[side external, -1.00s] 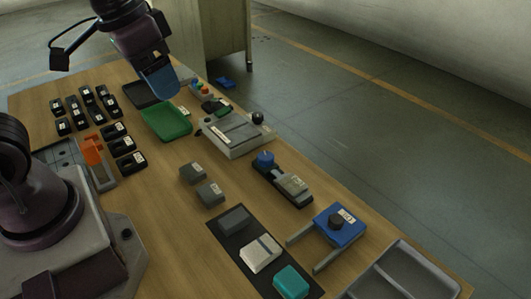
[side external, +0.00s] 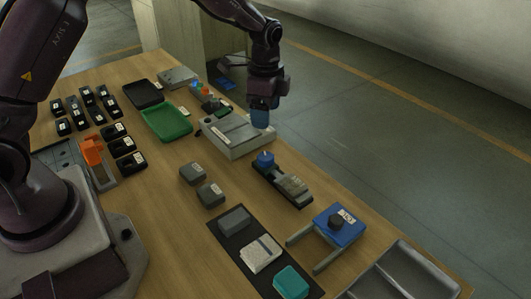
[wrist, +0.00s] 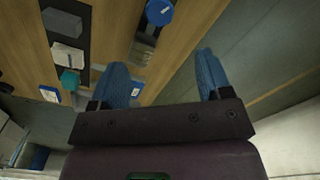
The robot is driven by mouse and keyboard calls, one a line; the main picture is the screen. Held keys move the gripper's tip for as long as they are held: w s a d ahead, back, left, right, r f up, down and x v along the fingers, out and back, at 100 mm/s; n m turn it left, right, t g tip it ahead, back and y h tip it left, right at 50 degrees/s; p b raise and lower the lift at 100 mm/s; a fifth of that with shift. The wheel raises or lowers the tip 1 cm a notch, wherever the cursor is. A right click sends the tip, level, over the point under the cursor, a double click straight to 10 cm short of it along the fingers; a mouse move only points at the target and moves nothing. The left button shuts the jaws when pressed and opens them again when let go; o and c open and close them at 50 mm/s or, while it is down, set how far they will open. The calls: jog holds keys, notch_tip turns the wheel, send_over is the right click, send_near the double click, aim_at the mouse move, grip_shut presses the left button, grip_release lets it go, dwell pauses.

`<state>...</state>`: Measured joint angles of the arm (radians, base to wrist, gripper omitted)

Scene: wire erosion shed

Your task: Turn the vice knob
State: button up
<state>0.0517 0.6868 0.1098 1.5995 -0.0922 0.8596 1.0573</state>
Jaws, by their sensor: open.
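A small vice-like device (side external: 291,184) with a dark base, pale jaw blocks and a round blue knob (side external: 265,159) stands right of the table's middle. The blue knob also shows at the top edge of the wrist view (wrist: 159,12), beyond my fingertips and between their lines. My gripper (side external: 260,118) has blue fingers pointing down over a grey box-shaped unit (side external: 237,139), behind the blue knob in the side view. In the wrist view my gripper (wrist: 160,62) is open, with nothing between its fingers. The black knob of the grey unit is hidden behind my gripper.
A blue fixture (side external: 342,230) with a black knob and two grey prongs stands in front. A dark mat (side external: 223,230) holds grey, white and teal blocks. A green tray (side external: 166,122) and several black holders lie left. A grey tray (side external: 395,275) is at the front right.

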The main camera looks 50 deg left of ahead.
aim_at(266, 156)
notch_tip(266, 156, down, 13)
jog(key=shift+r, duration=0.1)
dwell(0.4)
jog(key=c, duration=0.9)
